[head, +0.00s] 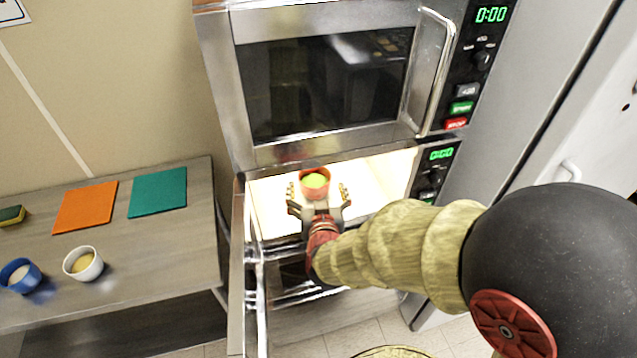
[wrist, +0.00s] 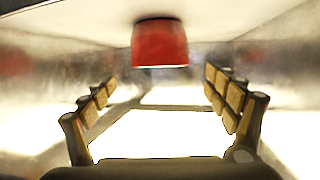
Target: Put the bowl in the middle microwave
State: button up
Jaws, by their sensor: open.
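A red bowl (head: 314,186) with yellow-green contents stands inside the lit, open microwave (head: 385,178) below the closed upper one. My gripper (head: 318,196) reaches in through the front, its fingers apart on either side of the bowl's near part. The wrist view looks upside down, with the red bowl (wrist: 160,44) at the top, against the light surface it stands on. There the bowl appears beyond the open fingertips (wrist: 158,85), with a gap to each finger and nothing between the pads. The open door (head: 238,270) hangs out at the left.
The upper microwave (head: 325,85) is closed and reads 0:00. At left, a counter (head: 150,235) holds an orange board (head: 85,207), a teal board (head: 158,192), a white bowl (head: 83,263), a blue bowl (head: 20,275) and a sponge (head: 11,215). A tall grey cabinet (head: 530,110) stands at right.

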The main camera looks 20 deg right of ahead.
jog(key=s+a+r+n+g+y, duration=0.2)
jog(key=s+a+r+g+y, duration=0.2)
jog(key=s+r, duration=0.25)
jog(key=s+d+r+g, duration=0.2)
jog(key=s+d, duration=0.1)
jog(key=s, duration=0.6)
jog(key=s+d+r+g+h, duration=0.1)
jog(key=s+d+r+g, duration=0.1)
jog(key=s, duration=0.7)
jog(key=shift+d+r+g, duration=0.25)
jog(key=shift+d+g, duration=0.15)
jog(key=shift+d, duration=0.4)
jog(key=shift+s+r, duration=0.1)
